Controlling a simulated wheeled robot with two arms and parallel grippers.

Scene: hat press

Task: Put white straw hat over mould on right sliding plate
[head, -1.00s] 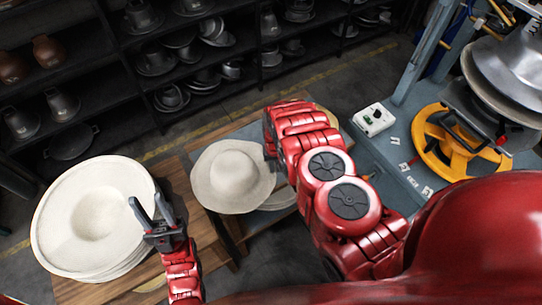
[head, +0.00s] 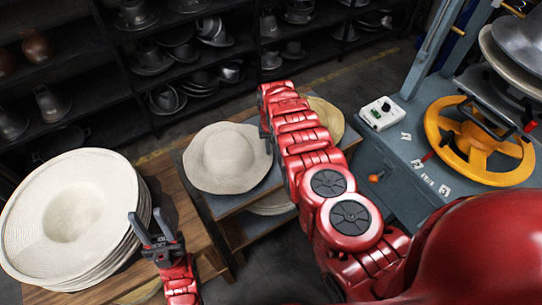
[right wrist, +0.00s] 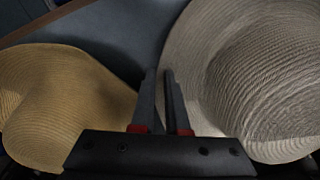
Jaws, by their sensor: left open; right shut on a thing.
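The white straw hat (head: 228,158), with a wide brim and rounded crown, is over the small side table in the head view. It fills the right side of the right wrist view (right wrist: 270,80). My right gripper (right wrist: 166,75) is shut on the left part of its brim in that view; in the head view its tips are mostly hidden by my arm. I cannot tell whether the hat touches the table. My left gripper (head: 145,215) is open and empty, in front of the white hat stack. Metal moulds or press parts (head: 515,50) show at the right edge; the right sliding plate cannot be made out.
A stack of white hats (head: 70,215) stands on a wooden table at left. A tan straw hat (head: 326,118) lies beside the white one. A blue-grey press bench (head: 385,160) at right carries a yellow wheel (head: 480,145) and a control box (head: 381,113). Dark shelves stand behind.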

